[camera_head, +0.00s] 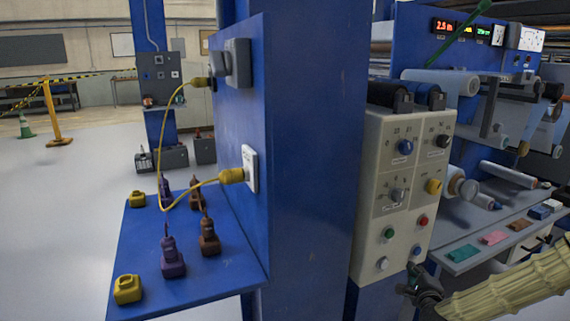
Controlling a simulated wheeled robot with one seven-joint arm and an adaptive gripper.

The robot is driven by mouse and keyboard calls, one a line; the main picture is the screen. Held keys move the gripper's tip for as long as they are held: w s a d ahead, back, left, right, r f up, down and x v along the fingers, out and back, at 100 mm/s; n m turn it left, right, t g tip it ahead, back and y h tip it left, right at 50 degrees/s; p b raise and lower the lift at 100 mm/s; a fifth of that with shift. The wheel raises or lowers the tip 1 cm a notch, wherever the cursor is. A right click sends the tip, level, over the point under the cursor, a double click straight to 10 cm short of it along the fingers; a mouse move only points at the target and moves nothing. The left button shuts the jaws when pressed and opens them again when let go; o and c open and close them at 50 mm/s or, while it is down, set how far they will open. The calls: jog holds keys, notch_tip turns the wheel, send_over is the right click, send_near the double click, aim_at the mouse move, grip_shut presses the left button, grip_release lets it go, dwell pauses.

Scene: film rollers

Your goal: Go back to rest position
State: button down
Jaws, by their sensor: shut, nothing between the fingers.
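My gripper (424,284) is at the lower right, dark with a small green part, at the end of my arm in its pale ribbed sleeve. It is shut and holds nothing. It is close to the lower right corner of the beige control panel (402,185) in the picture. I cannot tell whether it touches the panel.
A blue column (315,160) stands left of the panel. A yellow cable (165,150) hangs from sockets above a blue shelf (195,290) with several tools. Film rollers (520,110) and a grey table (480,255) are at right. Open floor (60,220) lies left.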

jog(key=s+a+f+n+g+y, duration=0.45)
jog(key=s+a+f+n, duration=0.45)
jog(key=s+a+f, duration=0.45)
jog(key=s+a+f+n+g, duration=0.3)
jog(key=s+f+n+g, duration=0.15)
jog(key=s+f, duration=0.4)
jog(key=s+a+f+n+g, duration=0.3)
jog(key=s+a+f+n, duration=0.15)
jog(key=s, duration=0.75)
jog(key=s+d+f+n+g, duration=0.15)
jog(key=s+n+g, duration=0.35)
jog(key=s, duration=0.9)
notch_tip(320, 180, up, 18)
jog(key=n+t+h+p, duration=0.1)
jog(key=p, duration=1.8)
jog(key=shift+s+r, duration=0.2)
jog(key=shift+s, duration=0.15)
jog(key=shift+s+d, duration=0.1)
jog(key=shift+d, duration=0.05)
